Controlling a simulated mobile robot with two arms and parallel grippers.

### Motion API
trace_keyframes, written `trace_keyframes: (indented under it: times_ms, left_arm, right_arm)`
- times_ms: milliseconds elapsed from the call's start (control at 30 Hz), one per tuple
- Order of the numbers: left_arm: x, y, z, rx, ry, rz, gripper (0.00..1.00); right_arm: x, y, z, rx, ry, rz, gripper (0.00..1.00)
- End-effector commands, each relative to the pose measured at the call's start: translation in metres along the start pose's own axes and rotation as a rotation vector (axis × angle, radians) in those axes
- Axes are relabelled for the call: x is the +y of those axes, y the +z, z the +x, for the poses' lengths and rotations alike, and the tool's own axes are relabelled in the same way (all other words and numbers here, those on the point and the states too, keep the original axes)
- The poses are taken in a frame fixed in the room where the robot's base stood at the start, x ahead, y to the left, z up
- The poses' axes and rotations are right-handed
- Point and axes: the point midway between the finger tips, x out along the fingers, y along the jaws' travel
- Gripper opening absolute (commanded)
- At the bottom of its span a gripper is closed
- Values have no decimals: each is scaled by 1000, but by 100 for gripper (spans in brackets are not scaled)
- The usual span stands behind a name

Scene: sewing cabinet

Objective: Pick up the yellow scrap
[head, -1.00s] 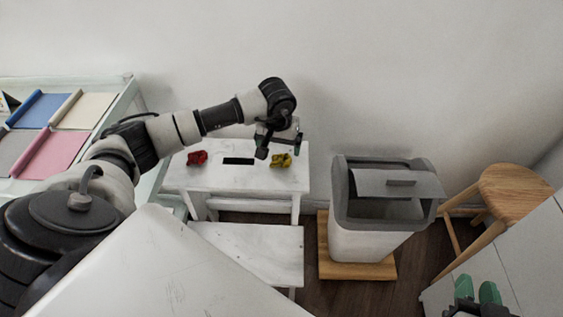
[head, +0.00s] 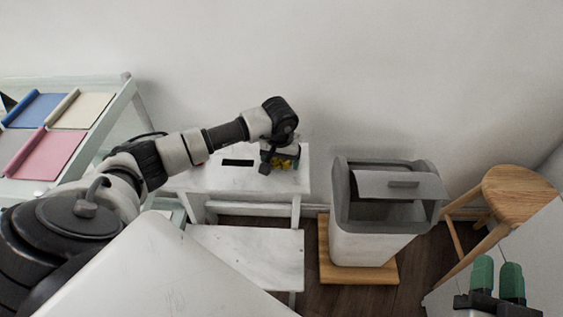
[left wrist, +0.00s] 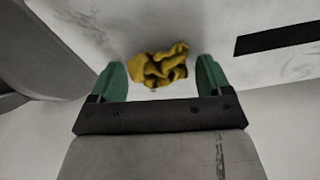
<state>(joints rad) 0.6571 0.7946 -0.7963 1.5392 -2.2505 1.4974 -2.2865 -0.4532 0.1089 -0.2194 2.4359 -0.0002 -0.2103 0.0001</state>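The yellow scrap (head: 287,161) is a crumpled piece on the white bench top, near its right end in the head view. In the left wrist view the yellow scrap (left wrist: 160,66) lies between and just beyond the green fingertips. My left gripper (left wrist: 160,80) is open, with a finger on each side of the scrap and a gap on both sides. In the head view my left gripper (head: 281,162) partly covers the scrap. My right gripper (head: 497,275) is at the lower right, its two green fingers apart and nothing between them.
The white bench (head: 220,180) has a dark slot (head: 238,162) in its top. A grey-and-white bin (head: 370,240) stands to the right on a wooden base, beside a round wooden stool (head: 518,192). A rack with coloured cloths (head: 50,155) is at the left.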

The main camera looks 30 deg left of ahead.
Motion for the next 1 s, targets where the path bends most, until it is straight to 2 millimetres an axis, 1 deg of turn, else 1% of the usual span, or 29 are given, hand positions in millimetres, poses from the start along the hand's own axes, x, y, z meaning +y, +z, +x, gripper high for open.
trace_keyframes:
  times_ms: [33,200,233,267,767,867,1000]
  left_arm:
    - [0,0,0,0,0,0,71]
    - [0,0,0,0,0,0,45]
    - [0,0,0,0,0,0,40]
    - [0,0,0,0,0,0,38]
    - [0,-1,-3,1,0,0,36]
    - [0,-2,-8,2,1,0,36]
    - [0,-4,-22,3,0,1,36]
  right_arm:
    - [0,0,0,0,0,0,31]
    - [0,0,0,-1,0,0,31]
    - [0,0,0,-1,0,0,31]
    - [0,0,0,-1,0,0,31]
    - [0,0,0,-10,1,0,31]
    - [1,4,0,-46,2,-1,31]
    - [3,16,-4,-150,8,-4,31]
